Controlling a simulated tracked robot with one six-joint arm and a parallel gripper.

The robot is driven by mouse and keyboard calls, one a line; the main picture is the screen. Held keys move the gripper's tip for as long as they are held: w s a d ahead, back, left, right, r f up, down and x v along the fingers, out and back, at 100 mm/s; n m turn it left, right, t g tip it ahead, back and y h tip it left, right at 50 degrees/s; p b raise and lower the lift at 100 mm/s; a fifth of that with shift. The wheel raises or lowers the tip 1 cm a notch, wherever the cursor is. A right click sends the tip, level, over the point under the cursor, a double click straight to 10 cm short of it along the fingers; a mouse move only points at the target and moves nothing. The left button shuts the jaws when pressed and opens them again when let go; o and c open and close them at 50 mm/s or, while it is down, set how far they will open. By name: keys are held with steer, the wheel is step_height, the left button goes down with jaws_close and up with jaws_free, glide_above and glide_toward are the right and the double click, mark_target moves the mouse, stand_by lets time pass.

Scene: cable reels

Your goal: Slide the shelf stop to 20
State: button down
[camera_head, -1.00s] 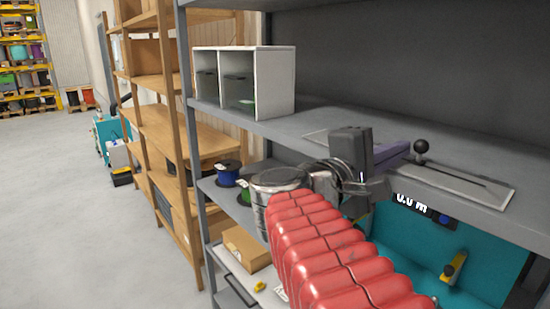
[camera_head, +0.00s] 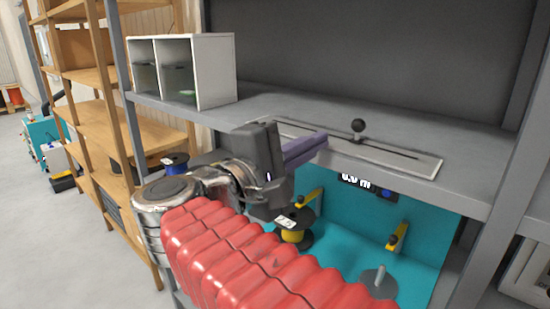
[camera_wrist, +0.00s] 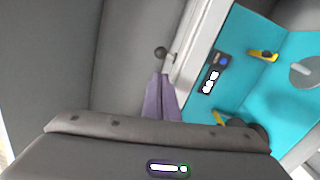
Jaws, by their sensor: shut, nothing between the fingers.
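The shelf stop is a black ball knob (camera_head: 358,126) on a short stem, set in a slot along a pale scale plate (camera_head: 400,161) on the grey shelf. The knob stands near the middle of the slot. No scale numbers are legible. My gripper (camera_head: 318,137) is shut and empty, its purple fingers pointing right toward the knob with a small gap left of it. In the wrist view the knob (camera_wrist: 161,52) is just beyond the shut fingertips (camera_wrist: 160,76); I cannot tell whether they touch.
A white two-compartment box (camera_head: 213,72) stands at the shelf's left end. The shelf's front edge and a grey upright (camera_head: 490,245) are close by.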

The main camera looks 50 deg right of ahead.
steer(key=a, duration=0.6)
steer(key=shift+w+a+f, duration=0.2)
steer(key=shift+w+a, duration=0.15)
steer(key=shift+a, duration=0.05)
stand_by(0.6)
steer(key=shift+w, duration=0.1)
steer(key=w+a+f+n+t+y, duration=0.2)
steer(key=w+a+f+y, duration=0.15)
steer(key=f, duration=0.55)
steer(key=w+a+f+n+t+y, duration=0.1)
steer(key=w+a+f+t+y, duration=0.3)
steer(key=f, duration=0.6)
steer(key=w+a+f+m+y, duration=0.1)
steer(key=a+f+m+y, duration=0.1)
steer(key=a+f+y, duration=0.2)
steer(key=w+a+f+m+t+y, duration=0.1)
steer(key=a+f+y, duration=0.4)
steer(key=a, duration=0.5)
steer(key=shift+w+a+m+t+y, duration=0.2)
steer(key=shift+w+m+t+y, duration=0.15)
steer(key=shift+y, duration=0.6)
